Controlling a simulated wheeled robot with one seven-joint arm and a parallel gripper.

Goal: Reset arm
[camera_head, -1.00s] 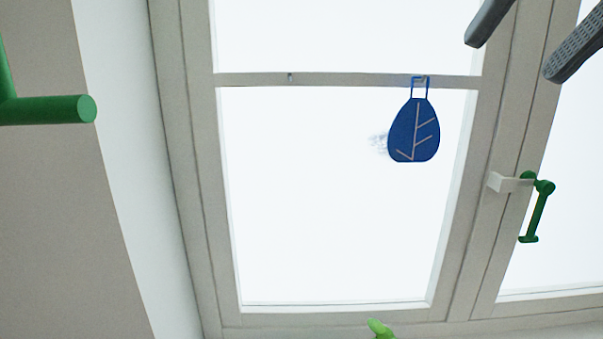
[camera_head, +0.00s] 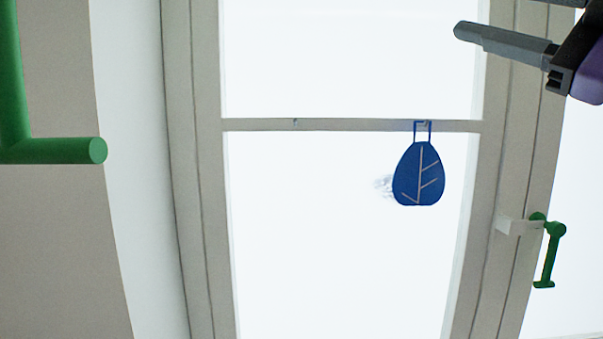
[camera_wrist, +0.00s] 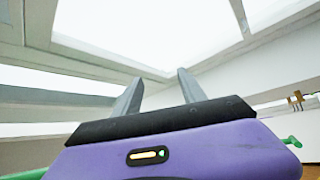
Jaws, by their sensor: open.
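My gripper (camera_head: 480,38) shows at the top right of the head view, in front of the window. Its dark grey finger points left, and part of its purple body is cut off by the right edge. In the wrist view my gripper (camera_wrist: 156,95) has its two grey fingers standing apart with nothing between them. A blue leaf-shaped ornament (camera_head: 418,178) hangs by its loop from the window's crossbar, below and left of the gripper and apart from it.
A window frame (camera_head: 350,125) with bright panes fills the middle. A green window handle (camera_head: 549,255) hangs on the right frame. A green bar (camera_head: 55,151) juts in from the left edge, by a beige surface (camera_head: 60,250). In the wrist view, a small brown object (camera_wrist: 296,99) shows far right.

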